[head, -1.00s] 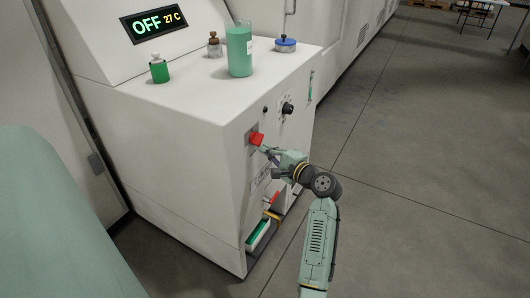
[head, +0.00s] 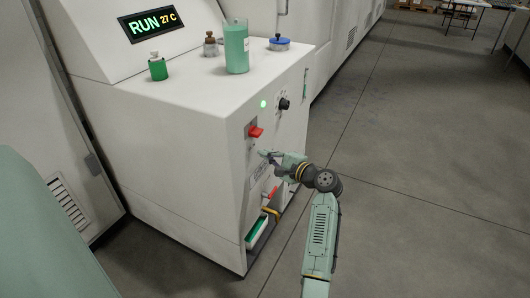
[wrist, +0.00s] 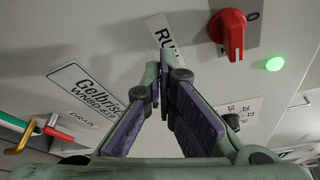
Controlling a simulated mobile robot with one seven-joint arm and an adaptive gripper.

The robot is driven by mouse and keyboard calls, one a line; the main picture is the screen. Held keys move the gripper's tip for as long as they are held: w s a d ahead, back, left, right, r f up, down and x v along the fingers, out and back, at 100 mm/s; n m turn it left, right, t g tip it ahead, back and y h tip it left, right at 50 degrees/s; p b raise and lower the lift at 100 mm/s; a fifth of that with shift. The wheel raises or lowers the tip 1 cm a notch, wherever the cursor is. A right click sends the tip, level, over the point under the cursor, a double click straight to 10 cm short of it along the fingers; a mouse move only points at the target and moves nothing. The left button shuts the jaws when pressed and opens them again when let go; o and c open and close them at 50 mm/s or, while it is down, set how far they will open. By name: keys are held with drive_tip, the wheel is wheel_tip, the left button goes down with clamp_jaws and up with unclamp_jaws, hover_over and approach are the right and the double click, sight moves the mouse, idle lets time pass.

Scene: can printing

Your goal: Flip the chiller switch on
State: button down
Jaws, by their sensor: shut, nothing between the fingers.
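The chiller (head: 185,135) is a white cabinet whose display (head: 152,25) reads RUN 27 C. Its red rotary switch (head: 255,132) is on the front panel, and a green lamp (head: 263,104) glows above it. In the wrist view the red switch (wrist: 233,32) is at the upper right, beside the lit green lamp (wrist: 275,64) and a partly hidden label starting "RU". My gripper (head: 265,154) is below the switch and apart from it. In the wrist view my gripper (wrist: 163,62) has its fingertips together, with nothing between them.
A black knob (head: 284,104) is to the right of the switch. A tall green container (head: 236,48), a green bottle (head: 158,68), a brown bottle (head: 211,45) and a blue-lidded jar (head: 279,43) stand on top. Lower down is a red-handled valve (head: 270,193).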

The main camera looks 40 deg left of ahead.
drive_tip(key=w+d+r+b, duration=0.1)
drive_tip(key=d+r, duration=0.2)
drive_tip(key=d, duration=0.5)
drive_tip(key=shift+w+r, duration=0.25)
drive_tip(key=shift+w, duration=0.05)
